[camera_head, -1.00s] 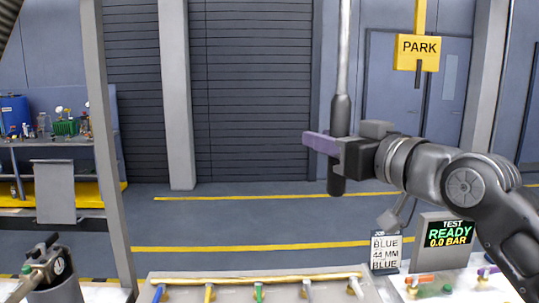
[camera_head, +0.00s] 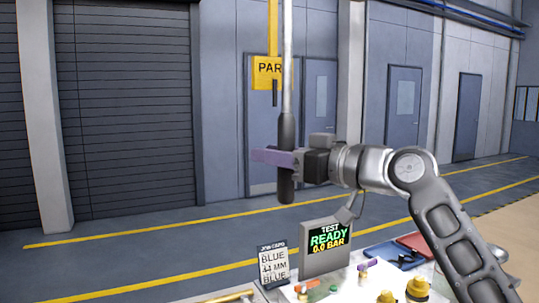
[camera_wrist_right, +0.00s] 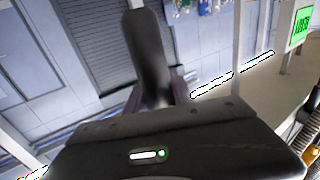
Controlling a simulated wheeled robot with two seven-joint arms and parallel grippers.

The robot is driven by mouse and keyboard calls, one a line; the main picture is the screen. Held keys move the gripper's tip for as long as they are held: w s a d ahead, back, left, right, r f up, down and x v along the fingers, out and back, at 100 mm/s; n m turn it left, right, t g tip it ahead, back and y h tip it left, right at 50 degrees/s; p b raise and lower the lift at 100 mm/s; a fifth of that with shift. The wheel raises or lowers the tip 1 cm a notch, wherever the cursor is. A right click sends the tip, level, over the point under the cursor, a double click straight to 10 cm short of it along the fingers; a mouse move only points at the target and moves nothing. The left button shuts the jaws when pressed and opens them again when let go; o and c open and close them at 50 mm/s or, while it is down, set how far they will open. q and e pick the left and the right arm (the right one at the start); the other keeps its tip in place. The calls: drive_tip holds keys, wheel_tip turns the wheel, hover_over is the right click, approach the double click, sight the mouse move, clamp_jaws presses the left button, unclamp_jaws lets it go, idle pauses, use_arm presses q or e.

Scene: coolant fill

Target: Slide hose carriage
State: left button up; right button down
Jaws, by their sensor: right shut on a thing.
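A pale grey hose (camera_head: 288,60) hangs straight down from above the head view, with a dark grip (camera_head: 286,130) at its lower end. My right gripper (camera_head: 270,157), with purple fingers, is shut around this grip. The right wrist view also shows the dark grip (camera_wrist_right: 150,60) between the purple fingers. A yellow PARK sign (camera_head: 266,72) hangs behind the hose, which overlaps its right side. The carriage above is out of frame. My left gripper is not in view.
A test display (camera_head: 328,238) reading READY 0.0 BAR and a job card (camera_head: 273,265) stand on the bench below. Blue and red trays (camera_head: 383,254) and yellow-capped fittings (camera_head: 417,289) lie to the right. The air around the hose looks clear.

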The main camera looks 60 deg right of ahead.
drive_tip(key=c, duration=1.1)
unclamp_jaws()
drive_tip(key=s, duration=0.2)
drive_tip(key=s+a+b, duration=0.1)
drive_tip(key=s, duration=0.4)
drive_tip(key=shift+s+a+b, duration=0.2)
drive_tip(key=shift+s+b, duration=0.1)
drive_tip(key=shift+b, duration=0.1)
